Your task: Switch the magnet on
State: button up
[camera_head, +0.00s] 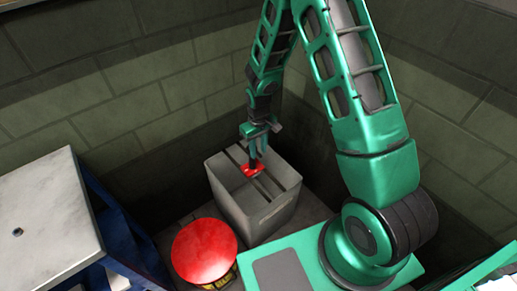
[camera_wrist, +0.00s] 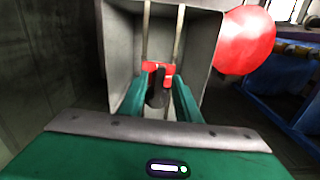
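A grey box (camera_head: 262,214) stands on the floor at the centre, with dark slots along its top. A red piece (camera_head: 250,171) with a dark upright handle sits at the slots. In the wrist view the red piece (camera_wrist: 166,69) lies just beyond my fingertips, and the dark handle (camera_wrist: 156,90) stands between my fingers. My gripper (camera_head: 257,143) points down over the box. It looks open, with a finger on each side of the handle (camera_wrist: 164,78). Whether a finger touches the handle cannot be told. I cannot make out which part is the magnet's switch.
A big red dome (camera_head: 204,250) on a dark, yellow-marked base stands left of the box, close to it. It also shows in the wrist view (camera_wrist: 245,40). A pale-topped table (camera_head: 45,220) with blue sides is at the left. Block walls (camera_head: 150,95) close off the back.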

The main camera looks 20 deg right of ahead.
aim_at(259, 153)
jog(key=shift+r, duration=0.15)
notch_tip(259, 153, up, 10)
jog(key=shift+r, duration=0.2)
dwell(0.4)
jog(key=shift+r, duration=0.1)
jog(key=s+d+r+m, duration=0.5)
jog(key=s+d+r, duration=0.85)
jog(key=r, duration=0.25)
jog(key=s+d+r+m, duration=0.2)
jog(key=s, duration=0.7)
jog(key=s+d+r+m, duration=0.1)
jog(key=s+r+m, duration=0.1)
jog(key=s, duration=0.7)
jog(key=shift+s+d+r, duration=0.3)
jog(key=shift+d+r, duration=0.1)
jog(key=shift+r, duration=0.25)
